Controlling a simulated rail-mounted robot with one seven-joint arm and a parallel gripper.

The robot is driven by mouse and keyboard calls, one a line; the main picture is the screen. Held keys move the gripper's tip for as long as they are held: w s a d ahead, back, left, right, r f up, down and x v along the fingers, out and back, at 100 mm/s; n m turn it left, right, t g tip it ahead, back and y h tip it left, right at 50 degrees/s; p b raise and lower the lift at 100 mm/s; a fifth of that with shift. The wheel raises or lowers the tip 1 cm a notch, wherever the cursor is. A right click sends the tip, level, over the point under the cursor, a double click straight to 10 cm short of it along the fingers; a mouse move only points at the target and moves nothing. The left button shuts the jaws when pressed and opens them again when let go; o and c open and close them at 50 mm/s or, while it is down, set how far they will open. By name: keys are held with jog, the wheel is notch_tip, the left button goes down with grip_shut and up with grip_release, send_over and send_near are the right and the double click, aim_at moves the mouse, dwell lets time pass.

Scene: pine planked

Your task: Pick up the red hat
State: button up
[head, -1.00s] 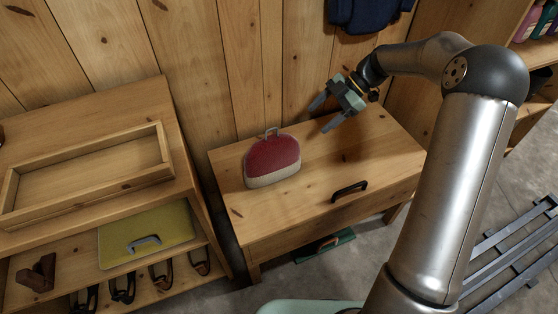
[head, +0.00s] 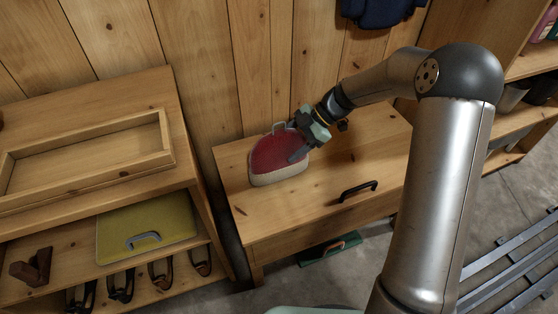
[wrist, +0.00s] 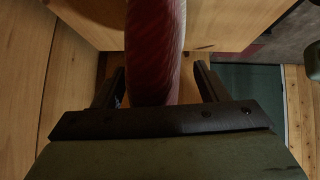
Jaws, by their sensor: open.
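The red hat (head: 280,153), with a cream lower band and a pale loop at its top, stands on the small wooden table (head: 335,200) near the plank wall. My gripper (head: 294,142) is at the hat's upper right side in the head view, and its fingers overlap the hat. In the wrist view the red hat (wrist: 153,50) rises between the two dark fingers of my gripper (wrist: 158,85). A gap shows on each side, wider on the right, so the fingers are open around it. The hat's lower band is hidden in the wrist view.
Left of the table stands a shelf unit with a wooden tray (head: 130,172) on top and a yellow-green flat case (head: 150,225) below. A dark blue garment (head: 375,10) hangs on the wall; a slatted metal piece (head: 500,265) lies at right.

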jog(key=shift+s+a+f, duration=0.1)
jog(key=shift+a+f, duration=0.35)
jog(key=shift+f, duration=0.1)
jog(key=c, duration=1.2)
jog(key=shift+r, duration=0.15)
